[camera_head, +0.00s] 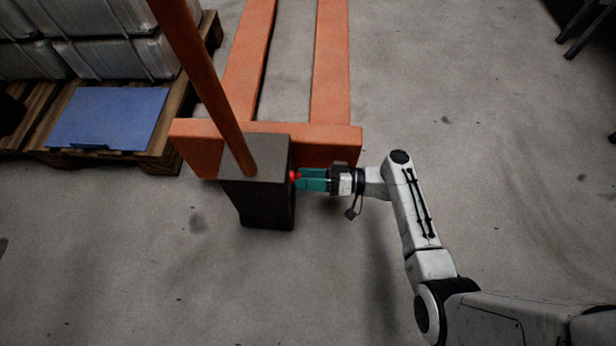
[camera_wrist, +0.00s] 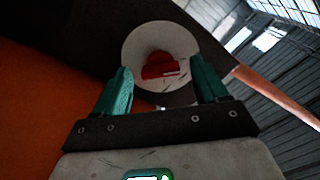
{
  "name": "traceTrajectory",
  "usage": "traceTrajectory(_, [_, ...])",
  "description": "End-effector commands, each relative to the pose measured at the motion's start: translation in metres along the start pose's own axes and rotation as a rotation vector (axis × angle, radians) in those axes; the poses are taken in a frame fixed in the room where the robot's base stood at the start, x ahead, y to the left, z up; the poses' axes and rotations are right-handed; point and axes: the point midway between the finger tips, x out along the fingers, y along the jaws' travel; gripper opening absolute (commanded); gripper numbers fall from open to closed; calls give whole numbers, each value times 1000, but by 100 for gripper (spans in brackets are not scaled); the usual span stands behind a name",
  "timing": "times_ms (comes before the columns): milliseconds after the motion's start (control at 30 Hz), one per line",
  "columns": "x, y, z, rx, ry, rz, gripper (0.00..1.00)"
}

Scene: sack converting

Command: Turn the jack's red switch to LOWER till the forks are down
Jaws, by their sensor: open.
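The pallet jack stands in front of me, with two orange forks (camera_head: 331,75) pointing away and a dark grey box (camera_head: 266,205) at its near end. The red switch (camera_head: 295,176) is on the right side of that box. In the wrist view the red switch (camera_wrist: 158,66) sits on a round pale plate (camera_wrist: 139,41), between and beyond my fingers. My gripper (camera_head: 303,179) has teal fingers at the switch. In the wrist view my gripper (camera_wrist: 164,85) is open, one finger on each side. I cannot tell whether the fingers touch the switch. Any lettering is unreadable.
An orange handle bar (camera_head: 200,75) rises from the box. A wooden pallet (camera_head: 165,140) at the left carries a blue sheet (camera_head: 108,117) and grey wrapped sacks (camera_head: 118,50). Dark legs (camera_head: 580,28) stand at the top right.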

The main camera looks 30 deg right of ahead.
Motion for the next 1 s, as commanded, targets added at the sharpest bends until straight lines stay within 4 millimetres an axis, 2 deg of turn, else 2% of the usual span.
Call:
traceTrajectory(200, [0, 0, 0, 0, 0, 0, 71])
traceTrajectory(767, [0, 0, 0, 0, 0, 0, 17])
traceTrajectory(1000, [0, 0, -1, 19, 0, 0, 17])
